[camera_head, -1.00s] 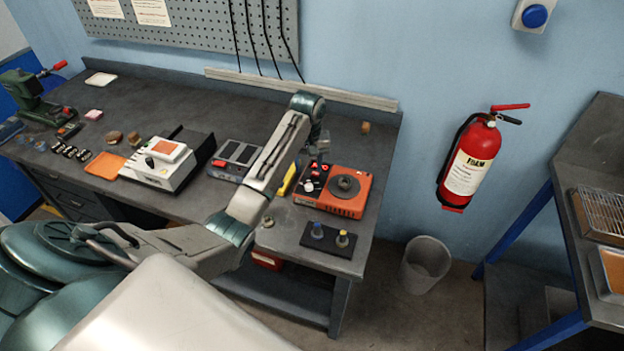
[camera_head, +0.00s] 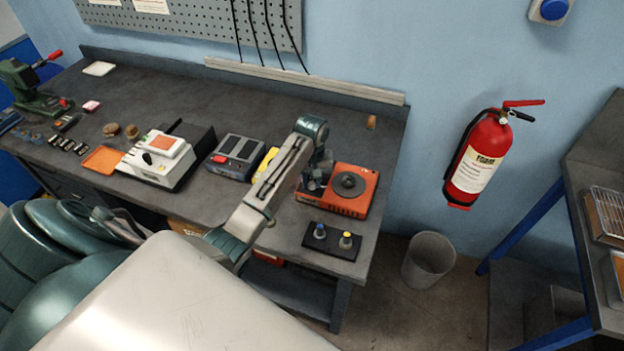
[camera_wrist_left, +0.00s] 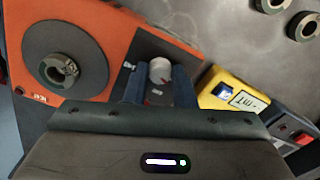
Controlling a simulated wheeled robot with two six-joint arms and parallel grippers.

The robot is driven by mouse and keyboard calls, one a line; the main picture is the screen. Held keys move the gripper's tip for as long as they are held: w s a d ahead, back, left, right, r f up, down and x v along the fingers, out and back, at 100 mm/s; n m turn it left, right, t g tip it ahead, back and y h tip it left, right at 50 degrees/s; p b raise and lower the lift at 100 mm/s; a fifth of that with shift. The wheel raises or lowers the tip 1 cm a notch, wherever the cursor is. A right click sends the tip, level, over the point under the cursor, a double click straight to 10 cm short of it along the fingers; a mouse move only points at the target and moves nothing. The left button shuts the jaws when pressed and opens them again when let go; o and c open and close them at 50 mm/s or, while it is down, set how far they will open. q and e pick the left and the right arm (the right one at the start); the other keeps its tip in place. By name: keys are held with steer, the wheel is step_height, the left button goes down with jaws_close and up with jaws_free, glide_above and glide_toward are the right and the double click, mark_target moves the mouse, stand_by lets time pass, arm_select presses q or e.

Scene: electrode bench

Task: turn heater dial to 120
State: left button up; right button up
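The orange heater (camera_head: 347,201) with its round dark hot plate (camera_head: 349,184) stands at the right end of the bench. It also shows in the left wrist view (camera_wrist_left: 110,25). My left gripper (camera_head: 314,184) is over the heater's dark control panel and hides the dial in the head view. In the left wrist view, the pale round dial (camera_wrist_left: 160,70) lies between the tips of my left gripper (camera_wrist_left: 158,82). The fingers are apart, with a gap seen on both sides of the dial. The dial's setting is too small to read. My right gripper is out of view.
A yellow device (camera_wrist_left: 232,92) stands beside the heater, near a grey unit with a red button (camera_head: 236,157). A black plate (camera_head: 332,240) with two small knobbed items lies in front of the heater. A fire extinguisher (camera_head: 480,160) hangs on the wall to the right.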

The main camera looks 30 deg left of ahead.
arm_select(q)
jaws_close()
steer(key=shift+c, duration=0.8)
jaws_free()
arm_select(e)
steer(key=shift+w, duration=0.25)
